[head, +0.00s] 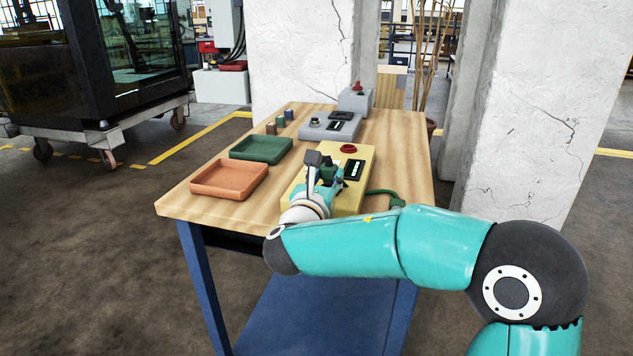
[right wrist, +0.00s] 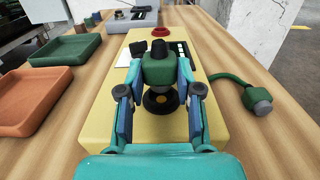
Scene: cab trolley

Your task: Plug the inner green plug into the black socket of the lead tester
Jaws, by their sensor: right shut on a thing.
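The yellow lead tester (head: 352,204) stands on the wooden table and also shows in the right wrist view (right wrist: 100,125). My right gripper (right wrist: 159,72) is shut on a green plug (right wrist: 158,66) with a dark top. It holds the plug over the tester; in the head view the plug (head: 328,168) is partly hidden by the gripper. A black socket (right wrist: 160,104) with a brass-coloured middle shows just below the plug in the right wrist view. The plug looks apart from the socket, but the gap is hard to judge. My left gripper is not in view.
A second green plug (right wrist: 250,94) with a grey end and a green lead lies right of the tester. Green (head: 262,149) and orange (head: 229,179) trays stand to the left. A grey box (head: 330,126) stands behind. A red button (right wrist: 134,53) is on the tester.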

